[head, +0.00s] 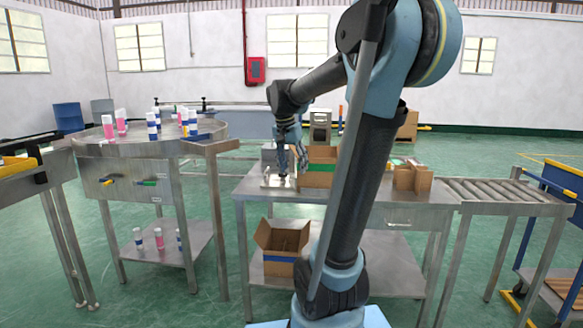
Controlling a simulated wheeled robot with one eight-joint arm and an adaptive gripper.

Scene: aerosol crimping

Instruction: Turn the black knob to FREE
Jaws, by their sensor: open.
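The left steel table (150,152) has a round top and a front panel with a small yellow-and-black part (106,182) and a small green-and-yellow part (147,183). I cannot tell for sure which of these is the black knob, and its setting and any FREE mark are too small to read. My gripper (290,168) points down over the middle steel table, well to the right of that panel. It is open and apart from the panel. Its fingertips are small in the picture, and nothing is clearly held between them.
Pink, white and blue cans (152,127) stand on the round top, with several on its lower shelf. Cardboard boxes (318,172) stand on the middle table, and an open box (281,243) is below. A roller conveyor (495,190) is at right. Green floor separates the tables.

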